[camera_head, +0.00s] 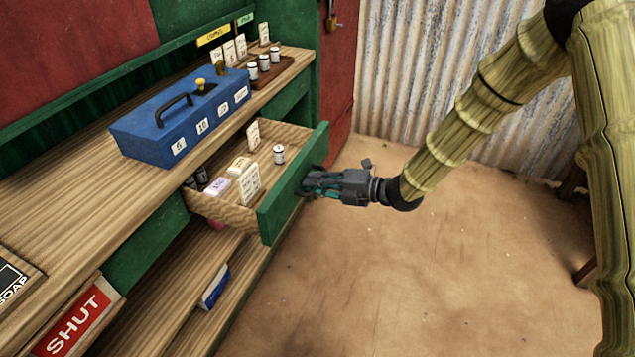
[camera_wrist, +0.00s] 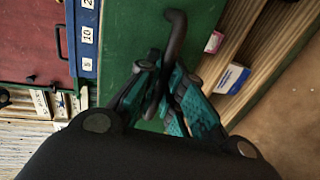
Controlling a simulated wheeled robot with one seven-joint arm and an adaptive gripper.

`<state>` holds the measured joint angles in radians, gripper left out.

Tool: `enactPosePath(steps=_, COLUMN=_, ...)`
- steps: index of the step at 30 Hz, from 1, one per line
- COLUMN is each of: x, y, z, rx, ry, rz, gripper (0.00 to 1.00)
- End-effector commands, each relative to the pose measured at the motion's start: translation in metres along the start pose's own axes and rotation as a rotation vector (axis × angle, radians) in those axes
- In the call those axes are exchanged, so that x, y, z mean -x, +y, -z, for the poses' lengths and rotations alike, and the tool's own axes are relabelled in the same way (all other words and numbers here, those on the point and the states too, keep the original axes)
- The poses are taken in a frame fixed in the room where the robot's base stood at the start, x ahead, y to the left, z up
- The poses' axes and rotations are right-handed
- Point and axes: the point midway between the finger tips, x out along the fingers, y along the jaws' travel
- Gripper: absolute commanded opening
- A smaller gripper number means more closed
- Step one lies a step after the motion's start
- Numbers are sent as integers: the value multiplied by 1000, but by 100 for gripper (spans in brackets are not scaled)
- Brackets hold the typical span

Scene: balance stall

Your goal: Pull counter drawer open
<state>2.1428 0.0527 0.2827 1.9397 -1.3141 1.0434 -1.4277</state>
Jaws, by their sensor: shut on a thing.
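The counter drawer (camera_head: 294,181) has a green front and a wooden box, and stands pulled out from under the counter. Inside it are a white jar (camera_head: 279,154), several cards and small packets. My gripper (camera_head: 312,183) is at the outer face of the drawer front. In the wrist view my gripper (camera_wrist: 166,95) has its teal-padded fingers closed around the dark drawer handle (camera_wrist: 175,40), which stands out from the green front. In the head view the handle is mostly hidden by the gripper.
A blue cash box (camera_head: 185,115) sits on the wooden counter (camera_head: 60,215) above the drawer. Several jars stand on a rack (camera_head: 283,68) at the back. A lower shelf holds a blue and white box (camera_head: 215,287). The sandy floor (camera_head: 400,270) right of the drawer is clear.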

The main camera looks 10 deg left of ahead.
Motion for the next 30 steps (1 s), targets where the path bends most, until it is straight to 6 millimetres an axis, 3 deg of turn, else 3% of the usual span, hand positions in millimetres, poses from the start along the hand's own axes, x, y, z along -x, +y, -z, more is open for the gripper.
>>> enactPosePath(steps=4, x=0, y=0, z=0, rx=0, ry=-1, rz=0, gripper=0)
enactPosePath(steps=6, x=0, y=0, z=0, rx=0, ry=-1, rz=0, gripper=18)
enactPosePath(steps=9, x=0, y=0, z=0, rx=0, ry=-1, rz=0, gripper=32)
enactPosePath(steps=20, x=3, y=0, z=0, rx=0, ry=-2, rz=0, gripper=32)
enactPosePath(steps=26, x=26, y=0, z=-1, rx=-1, ry=-4, rz=1, gripper=32)
enactPosePath(steps=30, x=52, y=0, z=-1, rx=-1, ry=-4, rz=0, gripper=32)
